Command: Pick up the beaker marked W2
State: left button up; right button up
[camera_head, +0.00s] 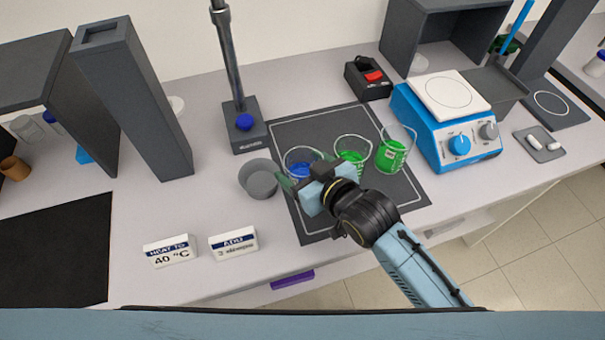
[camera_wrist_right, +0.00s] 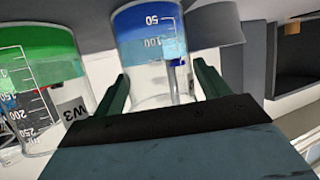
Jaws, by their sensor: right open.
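A glass beaker with blue liquid (camera_head: 297,156) stands on the dark mat (camera_head: 292,130). It also shows in the right wrist view (camera_wrist_right: 150,45), between the two fingers. My right gripper (camera_head: 304,171) is open, with its fingers reaching toward either side of this beaker; I cannot tell whether they touch it. I see no W2 mark on it. A beaker with green liquid (camera_head: 352,150) stands just right of it, and another green one (camera_head: 392,152) farther right. A green beaker in the wrist view (camera_wrist_right: 38,75) carries the mark W3. My left gripper is out of view.
A grey cup (camera_head: 260,181) stands close to the left of the blue beaker. A stand with a rod (camera_head: 247,130) is behind. A blue hotplate stirrer (camera_head: 460,145) is at the right. Two small sign blocks (camera_head: 170,252) (camera_head: 233,244) stand at the front left.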

jog(key=c, duration=0.9)
jog(key=shift+r, duration=0.1)
